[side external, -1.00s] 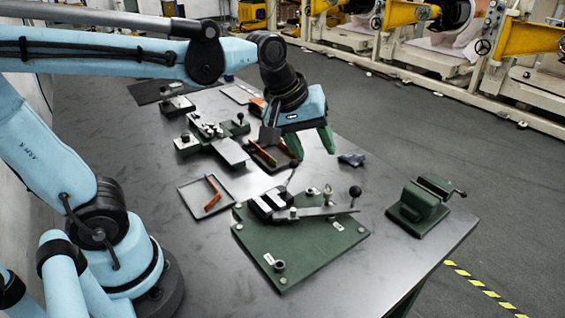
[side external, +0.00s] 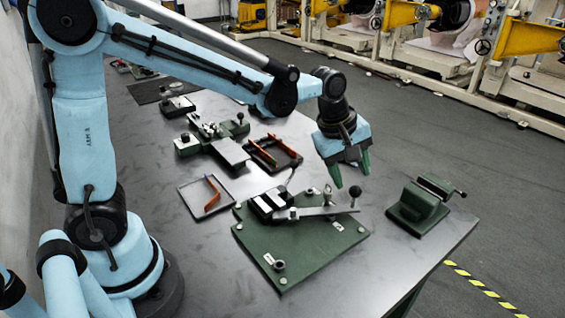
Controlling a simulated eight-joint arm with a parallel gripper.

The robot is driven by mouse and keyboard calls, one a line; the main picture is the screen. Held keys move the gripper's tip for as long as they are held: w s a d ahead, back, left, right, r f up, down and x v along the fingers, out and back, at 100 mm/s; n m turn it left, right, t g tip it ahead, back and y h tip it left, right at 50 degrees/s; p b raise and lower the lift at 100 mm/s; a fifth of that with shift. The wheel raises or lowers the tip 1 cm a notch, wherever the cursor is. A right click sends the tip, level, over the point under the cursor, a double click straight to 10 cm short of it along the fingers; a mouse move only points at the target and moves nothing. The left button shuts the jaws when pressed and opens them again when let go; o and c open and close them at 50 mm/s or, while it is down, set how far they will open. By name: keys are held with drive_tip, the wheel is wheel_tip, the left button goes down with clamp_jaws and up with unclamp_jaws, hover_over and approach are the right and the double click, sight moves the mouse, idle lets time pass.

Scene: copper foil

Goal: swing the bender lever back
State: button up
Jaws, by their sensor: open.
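The bender is a green square plate (side external: 300,255) with a dark block holding white-topped pieces (side external: 271,203) at its back left. A second, smaller handle (side external: 291,178) rises at an angle behind the block. My gripper (side external: 349,188) has green fingers and points down. It is open and empty, with its fingertips close to the black knob in the picture. I cannot tell whether it touches the knob.
A green vise (side external: 421,208) stands to the right near the table edge. A tray with a bent orange strip (side external: 208,196) lies left of the bender, and a tray with orange and green strips (side external: 273,152) lies behind. Another green fixture (side external: 222,146) stands farther back. The front table is bare.

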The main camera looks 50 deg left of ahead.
sight(354, 188)
drive_tip(key=shift+x, duration=2.25)
clamp_jaws()
